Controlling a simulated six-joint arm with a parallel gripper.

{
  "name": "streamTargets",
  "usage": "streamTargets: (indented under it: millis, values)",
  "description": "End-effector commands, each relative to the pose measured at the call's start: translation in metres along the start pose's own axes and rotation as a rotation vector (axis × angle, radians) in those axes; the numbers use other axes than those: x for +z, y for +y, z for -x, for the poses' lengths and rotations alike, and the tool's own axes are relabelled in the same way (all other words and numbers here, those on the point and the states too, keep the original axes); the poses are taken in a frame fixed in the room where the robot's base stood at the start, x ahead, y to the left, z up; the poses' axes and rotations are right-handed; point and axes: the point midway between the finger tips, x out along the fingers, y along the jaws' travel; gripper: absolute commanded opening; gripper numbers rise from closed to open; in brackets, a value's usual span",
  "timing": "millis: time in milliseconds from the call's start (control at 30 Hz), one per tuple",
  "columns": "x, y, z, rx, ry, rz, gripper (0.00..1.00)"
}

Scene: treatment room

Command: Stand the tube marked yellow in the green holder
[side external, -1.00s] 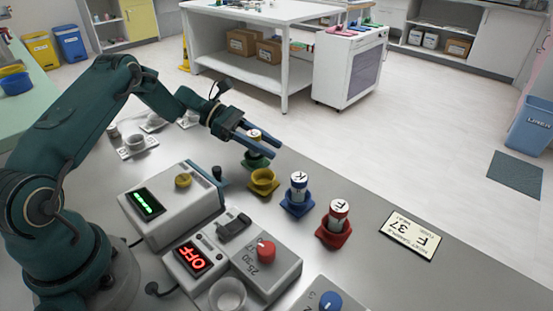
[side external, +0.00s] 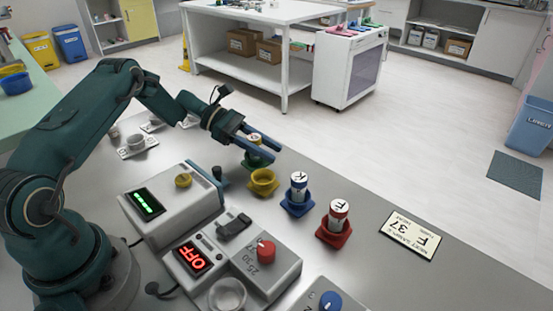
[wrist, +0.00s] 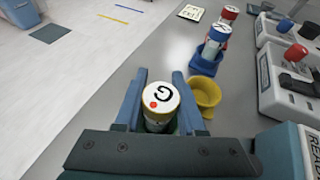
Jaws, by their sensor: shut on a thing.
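The yellow-marked tube (side external: 254,137), white with a yellow-rimmed cap, stands upright between the fingers of my gripper (side external: 275,153). In the wrist view its cap (wrist: 160,97) shows a black G and a red dot. My gripper (wrist: 159,73) is shut on this tube. The green holder (side external: 257,161) is directly beneath, and the tube's lower end appears to be within its rim. The fingers hide part of the holder, so I cannot tell whether the tube rests on its bottom.
An empty yellow holder (side external: 263,184) is close beside the green one. A blue holder (side external: 297,205) and a red holder (side external: 334,234) each hold a tube. Grey devices (side external: 172,205) stand in front. A sample card (side external: 413,236) lies at the right.

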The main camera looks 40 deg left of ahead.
Motion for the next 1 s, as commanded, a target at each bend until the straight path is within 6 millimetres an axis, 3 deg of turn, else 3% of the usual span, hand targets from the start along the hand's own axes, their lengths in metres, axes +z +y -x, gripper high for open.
streamTargets:
  millis: [67,100,133,467,1000]
  values:
    - [-0.002,0.000,-0.001,0.000,0.000,0.000,0.00]
    - [-0.002,0.000,-0.001,0.000,0.000,0.000,0.46]
    - [-0.001,0.000,-0.001,0.000,0.000,0.000,0.51]
    - [-0.001,0.000,0.001,0.001,0.000,-0.001,0.51]
    - [-0.001,0.001,0.041,0.003,0.000,-0.003,0.51]
